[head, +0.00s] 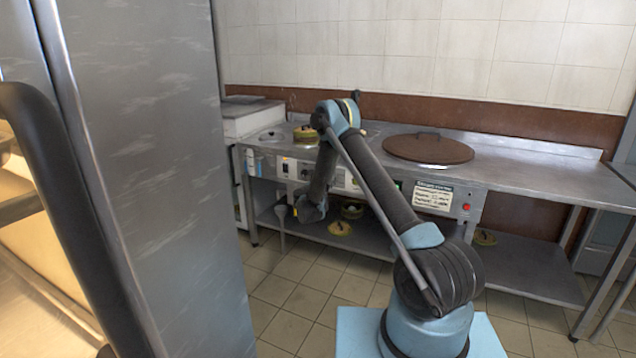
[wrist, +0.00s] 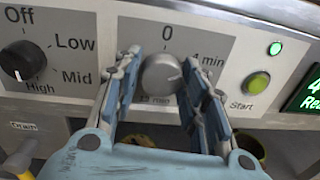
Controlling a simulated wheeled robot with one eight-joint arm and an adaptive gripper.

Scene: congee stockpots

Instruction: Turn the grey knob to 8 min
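The grey knob (wrist: 161,77) is on a grey dial plate of the front panel, in the middle of the wrist view. "0" is printed above it, "4 min" at its upper right, and "15 min" below it. I cannot read which mark it points to. My gripper (wrist: 161,62) is open, with one blue-and-grey finger to the left of the knob and the other to its right. Small gaps seem to show between the fingers and the knob. In the head view my arm hides much of this part of the panel.
A black knob (wrist: 23,61) marked Off, Low, Mid and High is to the left. A green-yellow Start button (wrist: 256,83), a lit green lamp (wrist: 275,48) and a green display (wrist: 304,92) are to the right. A round brown lid (head: 428,149) lies on the counter.

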